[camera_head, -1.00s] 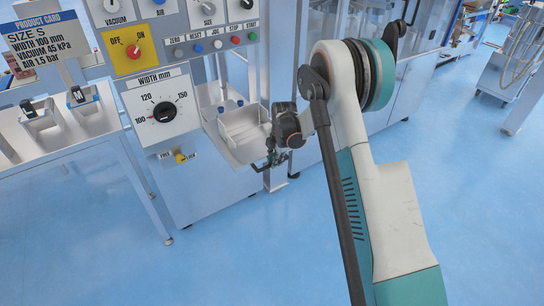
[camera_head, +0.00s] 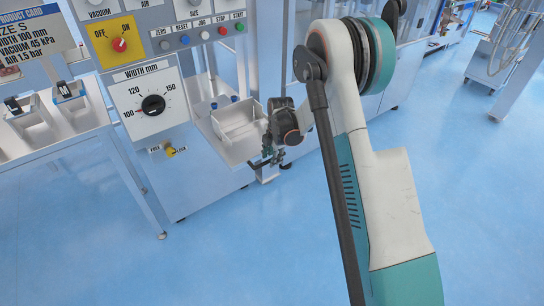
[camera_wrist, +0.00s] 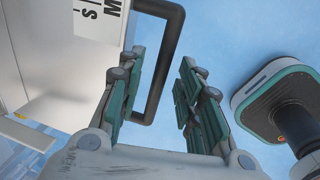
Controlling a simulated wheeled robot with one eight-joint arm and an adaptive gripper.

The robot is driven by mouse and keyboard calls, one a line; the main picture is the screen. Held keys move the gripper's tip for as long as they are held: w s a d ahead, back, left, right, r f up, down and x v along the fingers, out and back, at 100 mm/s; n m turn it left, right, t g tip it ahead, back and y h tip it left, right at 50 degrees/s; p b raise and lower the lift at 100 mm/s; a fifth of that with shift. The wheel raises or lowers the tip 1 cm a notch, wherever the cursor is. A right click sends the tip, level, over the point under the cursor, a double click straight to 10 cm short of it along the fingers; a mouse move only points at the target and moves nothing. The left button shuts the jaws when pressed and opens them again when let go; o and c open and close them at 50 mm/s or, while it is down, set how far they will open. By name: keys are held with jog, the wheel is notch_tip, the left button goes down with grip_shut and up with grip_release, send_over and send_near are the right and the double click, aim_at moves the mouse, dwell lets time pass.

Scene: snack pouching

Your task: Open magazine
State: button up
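In the wrist view, a dark looped handle (camera_wrist: 163,75) stands out from a pale panel (camera_wrist: 45,50) with a partly cut-off label reading "S" and "M". I cannot tell for sure that this is the magazine's front. My gripper (camera_wrist: 163,60) is open, with its two green-padded fingers apart. The long bar of the handle lies between them in the picture; no grip shows, and its depth between the pads is unclear. In the head view, my gripper (camera_head: 266,161) hangs low beside the machine's front, below a pale tray (camera_head: 222,128). The handle is hard to make out there.
The machine's control panel has a width dial (camera_head: 153,105) pointing near 100, a yellow on/off switch (camera_head: 119,44) and a small yellow free/lock knob (camera_head: 170,152). A bench (camera_head: 60,135) with small bins stands at the left. The blue floor (camera_head: 250,250) in front is clear.

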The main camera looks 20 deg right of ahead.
jog(key=shift+r, duration=0.1)
notch_tip(320, 180, up, 12)
jog(key=s, duration=0.2)
jog(key=shift+d+f, duration=0.2)
jog(key=shift+d, duration=0.15)
dwell(0.3)
jog(key=s+a+r+m+t, duration=0.25)
jog(key=s+r+m, duration=0.75)
jog(key=s+r, duration=0.65)
jog(key=s+a+r+m+t, duration=0.1)
jog(key=s+m+t, duration=0.1)
jog(key=s+m, duration=0.9)
jog(key=s, duration=0.7)
jog(key=shift+a+m+t+h, duration=0.35)
jog(key=shift+a+m+h, duration=0.05)
